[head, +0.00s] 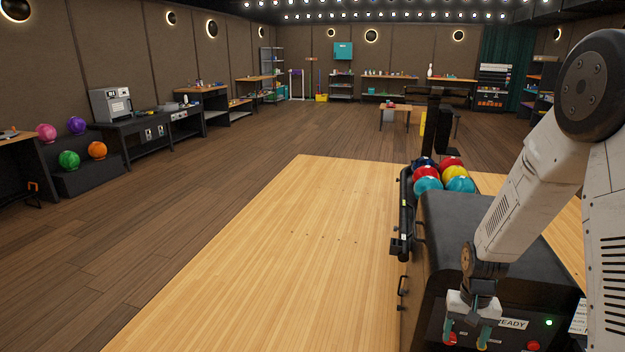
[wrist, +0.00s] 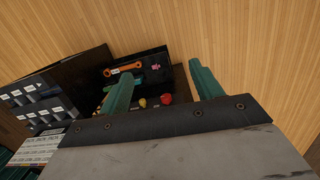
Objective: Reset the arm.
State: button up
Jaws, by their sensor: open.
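My arm reaches down from the right side of the head view. My gripper (head: 467,337) hangs low in front of the black ball return machine (head: 470,225), with its teal fingers pointing down. In the wrist view my gripper (wrist: 161,84) shows two teal fingers set well apart, with nothing held between them. In the head view the fingers overlap the front panel with the READY sign (head: 513,323); I cannot tell whether they touch it.
Several bowling balls (head: 427,173) sit on the machine's rack. A wooden lane (head: 300,250) lies left of it, clear. In the wrist view a black tray (wrist: 172,76) holds an orange wrench (wrist: 122,68); a labelled dark organiser (wrist: 35,105) is at left. Benches (head: 150,130) line the far left.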

jog(key=s+a+r+n+t, duration=0.1)
jog(key=s+a+r, duration=0.2)
jog(key=s+r, duration=0.5)
jog(key=s+a+r+n+t, duration=0.1)
jog(key=s+a+r, duration=0.2)
jog(key=s+r, duration=0.5)
jog(key=s+a+r+n, duration=0.1)
jog(key=s+a+r, duration=0.3)
jog(key=s+r, duration=0.4)
jog(key=shift+s+r+n+t, duration=0.3)
jog(key=shift+r+n+t, duration=0.1)
jog(key=shift+r, duration=3.2)
